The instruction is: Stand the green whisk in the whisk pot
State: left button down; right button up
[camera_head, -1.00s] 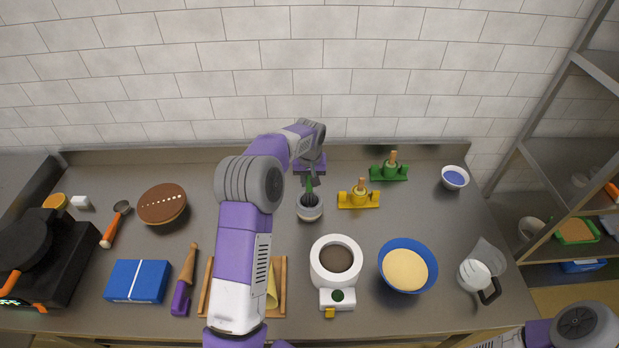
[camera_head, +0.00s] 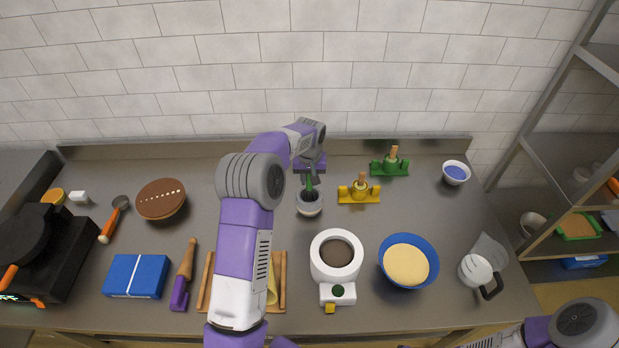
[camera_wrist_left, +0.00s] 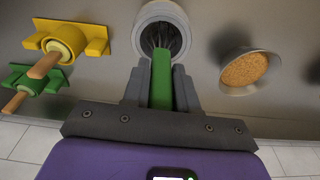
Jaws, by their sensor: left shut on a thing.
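The green whisk shows as a green handle (camera_wrist_left: 162,82) between the fingers of my left gripper (camera_wrist_left: 161,88) in the wrist view. Its dark wires reach down into the mouth of the whisk pot (camera_wrist_left: 182,22), a round pale pot with a dark inside. In the head view the whisk handle (camera_head: 308,184) stands about upright above the whisk pot (camera_head: 309,211), with my left gripper (camera_head: 310,172) shut on its upper part. Whether the wires touch the pot's bottom is hidden. My right gripper is out of view; only part of that arm shows at the lower right.
Yellow (camera_head: 345,194) and green (camera_head: 376,168) fixtures with wooden handles stand right of the pot. A small bowl of brown crumbs (camera_wrist_left: 246,68) shows in the wrist view. A white round-topped device (camera_head: 318,262) and blue bowl (camera_head: 388,280) stand nearer the front.

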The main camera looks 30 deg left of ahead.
pick_arm(q)
jog(key=shift+f, duration=0.1)
jog(key=c, duration=0.8)
grip_release()
jog(key=r+p, duration=0.1)
jog(key=r, duration=0.1)
jog(key=r+p, duration=0.2)
jog(key=r, duration=0.1)
jog(key=s+r+p, duration=0.1)
jog(key=r+p, duration=0.1)
jog(key=r, duration=0.1)
jog(key=shift+d, duration=0.25)
notch_tip(320, 180, up, 8)
jog(key=shift+s+d+f, duration=0.25)
jog(key=shift+s, duration=0.15)
